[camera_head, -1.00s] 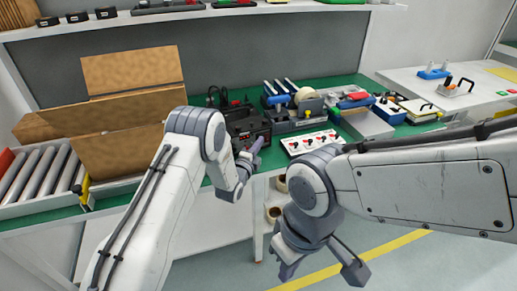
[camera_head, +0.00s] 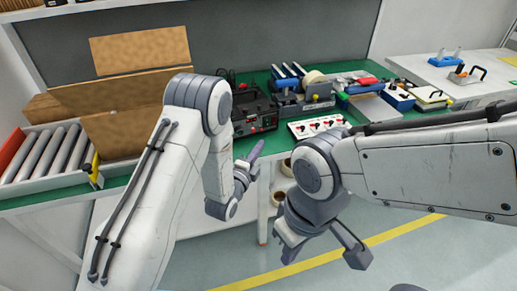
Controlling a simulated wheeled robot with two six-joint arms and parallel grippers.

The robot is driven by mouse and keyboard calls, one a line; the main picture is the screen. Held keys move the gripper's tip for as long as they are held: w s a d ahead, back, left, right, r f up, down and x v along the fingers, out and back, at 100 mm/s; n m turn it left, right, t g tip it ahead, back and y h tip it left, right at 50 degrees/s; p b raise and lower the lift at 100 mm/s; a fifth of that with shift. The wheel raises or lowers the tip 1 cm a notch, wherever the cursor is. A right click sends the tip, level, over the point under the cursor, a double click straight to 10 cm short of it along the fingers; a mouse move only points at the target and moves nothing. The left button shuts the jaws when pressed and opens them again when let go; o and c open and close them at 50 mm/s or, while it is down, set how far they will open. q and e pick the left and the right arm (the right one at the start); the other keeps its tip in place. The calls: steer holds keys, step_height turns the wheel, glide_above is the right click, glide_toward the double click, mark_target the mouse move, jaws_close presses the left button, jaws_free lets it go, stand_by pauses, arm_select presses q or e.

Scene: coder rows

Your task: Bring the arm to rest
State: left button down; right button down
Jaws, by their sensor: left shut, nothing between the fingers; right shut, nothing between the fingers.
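My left arm comes in from the lower left, bends at a grey joint and hangs down. Its gripper (camera_head: 254,152) is shut and empty, in front of the green bench's front edge. My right arm comes in from the right. Its gripper (camera_head: 324,256) points down over the open floor, lower than the left one, with nothing in it. Neither gripper appears to touch anything.
The green-topped bench (camera_head: 262,78) holds cardboard (camera_head: 140,52), a roller conveyor (camera_head: 45,152), a black device (camera_head: 254,110), a white switch panel (camera_head: 318,126) and a tape dispenser (camera_head: 318,92). A white table (camera_head: 425,70) stands at right. Floor in front is clear.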

stand_by(0.4)
arm_select(q)
steer(key=s+d+r+n+g+y+p, duration=0.2)
steer(key=s+d+r+n+g+p, duration=0.4)
steer(key=s+r+g, duration=0.25)
steer(key=s+a+r+n+g+y+p, duration=0.1)
steer(key=s+a+r+n+g, duration=0.1)
steer(key=s, duration=0.7)
steer(key=s+a+r+n+g+y+p, duration=0.1)
steer(key=s+a+r+n+g+p, duration=0.1)
steer(key=s, duration=0.7)
steer(key=s+a+r+n+g+y+p, duration=0.2)
steer(key=s+a+r+n+g, duration=0.2)
steer(key=s+r, duration=0.3)
steer(key=s+a+n, duration=0.1)
steer(key=s, duration=0.1)
steer(key=shift+s+r, duration=0.25)
steer(key=shift+s, duration=0.15)
steer(key=shift+d, duration=0.1)
